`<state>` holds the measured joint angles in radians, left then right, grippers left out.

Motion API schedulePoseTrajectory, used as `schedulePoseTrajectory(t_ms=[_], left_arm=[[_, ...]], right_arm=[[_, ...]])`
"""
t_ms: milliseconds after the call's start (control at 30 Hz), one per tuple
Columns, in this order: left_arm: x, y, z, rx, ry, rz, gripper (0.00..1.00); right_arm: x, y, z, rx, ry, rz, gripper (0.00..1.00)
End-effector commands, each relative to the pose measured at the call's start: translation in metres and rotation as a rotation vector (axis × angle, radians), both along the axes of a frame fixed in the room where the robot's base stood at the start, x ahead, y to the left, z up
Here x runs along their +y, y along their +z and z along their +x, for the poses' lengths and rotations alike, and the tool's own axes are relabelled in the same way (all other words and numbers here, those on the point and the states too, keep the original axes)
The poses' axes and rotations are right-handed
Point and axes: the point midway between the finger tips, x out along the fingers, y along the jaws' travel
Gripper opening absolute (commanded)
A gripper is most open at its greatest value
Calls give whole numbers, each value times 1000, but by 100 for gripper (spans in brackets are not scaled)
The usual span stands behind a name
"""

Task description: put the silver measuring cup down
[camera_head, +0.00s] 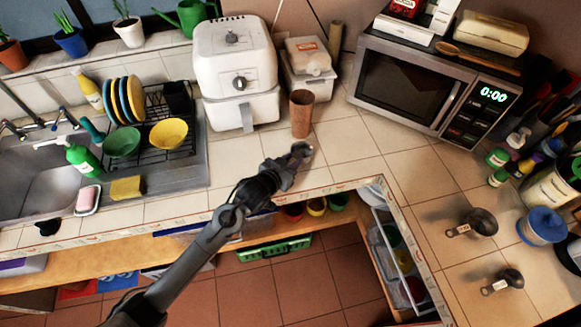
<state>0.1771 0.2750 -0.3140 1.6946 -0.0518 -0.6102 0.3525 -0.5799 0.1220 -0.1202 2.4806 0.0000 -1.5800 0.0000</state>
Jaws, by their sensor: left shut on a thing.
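My left gripper (291,163) reaches in from the lower left over the tiled counter, near its front edge. It is shut on a small grey metallic thing, which looks like the silver measuring cup (302,149); the fingers hide much of it. It is just in front of the brown cup. I cannot tell whether it touches the tiles. Two other dark metallic measuring cups with labelled handles, a larger one (481,221) and a smaller one (511,278), stand on the right counter. My right gripper is not in view.
A brown cup (301,114) stands close behind the gripper. A white air fryer (235,75) is behind left, a microwave (415,85) behind right. A dish rack (165,130) and sink (40,180) lie left. Tiles (355,135) right of the gripper are clear.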

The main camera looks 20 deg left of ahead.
Motion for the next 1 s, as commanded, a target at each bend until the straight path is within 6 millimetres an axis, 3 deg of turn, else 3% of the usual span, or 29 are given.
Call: schedulePoseTrajectory(t_ms=[200, 633, 667, 800, 1000], left_arm=[[0, -26, 0, 1, -1, 2, 0], [0, -31, 0, 0, 1, 1, 0], [0, -31, 0, 0, 1, 1, 32], [0, -30, -1, 1, 1, 1, 53], [0, -30, -1, 1, 1, 1, 53]], right_arm=[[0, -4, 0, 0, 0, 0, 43], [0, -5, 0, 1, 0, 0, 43], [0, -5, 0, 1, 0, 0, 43], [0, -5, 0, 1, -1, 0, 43], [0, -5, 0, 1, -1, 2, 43]])
